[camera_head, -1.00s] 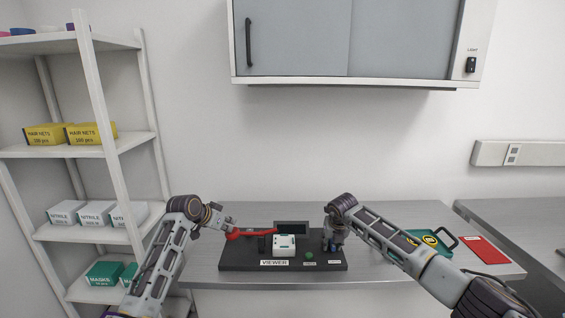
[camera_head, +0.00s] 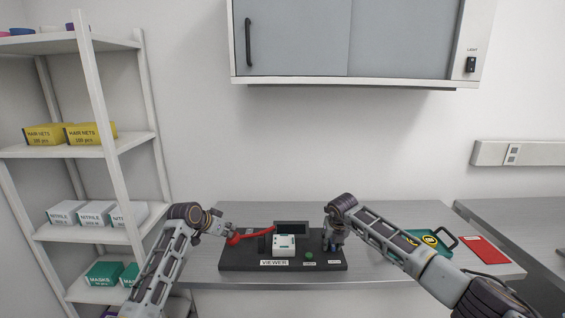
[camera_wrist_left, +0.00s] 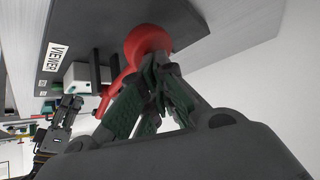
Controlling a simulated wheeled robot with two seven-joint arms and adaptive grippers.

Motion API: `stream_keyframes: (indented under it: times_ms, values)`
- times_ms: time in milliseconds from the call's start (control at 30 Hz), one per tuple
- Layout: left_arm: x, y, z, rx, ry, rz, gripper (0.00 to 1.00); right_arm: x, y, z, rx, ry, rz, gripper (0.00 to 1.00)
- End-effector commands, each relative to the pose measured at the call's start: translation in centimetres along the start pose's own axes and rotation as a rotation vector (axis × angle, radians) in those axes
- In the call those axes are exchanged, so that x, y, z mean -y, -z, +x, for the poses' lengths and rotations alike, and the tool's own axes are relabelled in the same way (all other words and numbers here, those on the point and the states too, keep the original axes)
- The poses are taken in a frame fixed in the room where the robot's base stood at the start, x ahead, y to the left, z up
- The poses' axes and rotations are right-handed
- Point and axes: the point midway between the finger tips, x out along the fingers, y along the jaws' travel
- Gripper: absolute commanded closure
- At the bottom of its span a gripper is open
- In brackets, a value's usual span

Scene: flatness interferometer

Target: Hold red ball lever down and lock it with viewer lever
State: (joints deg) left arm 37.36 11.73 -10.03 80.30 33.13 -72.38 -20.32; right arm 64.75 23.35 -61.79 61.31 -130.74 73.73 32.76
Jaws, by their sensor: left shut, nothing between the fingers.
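The red ball lever (camera_head: 258,234) runs from the viewer's middle to a red ball (camera_head: 233,240) at its left end. My left gripper (camera_head: 230,231) is shut and sits right at the ball, with nothing between its fingers. In the left wrist view, its dark fingertips (camera_wrist_left: 160,75) meet the red ball (camera_wrist_left: 148,38); whether they press on it I cannot tell. The black viewer base (camera_head: 236,262) carries a white block (camera_head: 284,245) and a dark screen (camera_head: 292,227). My right gripper (camera_head: 333,245) points down at the base's right side; its fingers are too small to read. I cannot make out the viewer lever.
A green button (camera_head: 309,255) is on the base's front right. A teal tray (camera_head: 447,250) and a red sheet (camera_head: 482,250) lie to the right on the grey bench. A shelf rack (camera_head: 108,147) stands left. The wall cabinet (camera_head: 300,40) hangs above.

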Motion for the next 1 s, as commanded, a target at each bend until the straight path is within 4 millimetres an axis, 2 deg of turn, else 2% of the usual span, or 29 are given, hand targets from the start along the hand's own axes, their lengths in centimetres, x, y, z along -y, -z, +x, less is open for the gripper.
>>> stream_keyframes:
  times_ms: [100,300,567,1000]
  values:
    - [-0.06,-0.37,0.30,0.004,-0.002,-0.001,1.00,0.00,0.00,0.01,0.000,0.000,0.000,0.67]
    - [-0.02,-0.33,0.25,0.004,-0.001,0.000,1.00,0.01,0.00,0.01,0.000,0.000,0.000,0.91]
    - [0.01,-0.33,0.23,0.004,-0.001,0.000,1.00,0.05,0.00,0.01,0.000,-0.008,-0.021,0.91]
    - [0.04,-0.34,0.23,0.004,0.000,-0.001,1.00,0.10,0.00,0.01,-0.001,-0.087,-0.207,0.90]
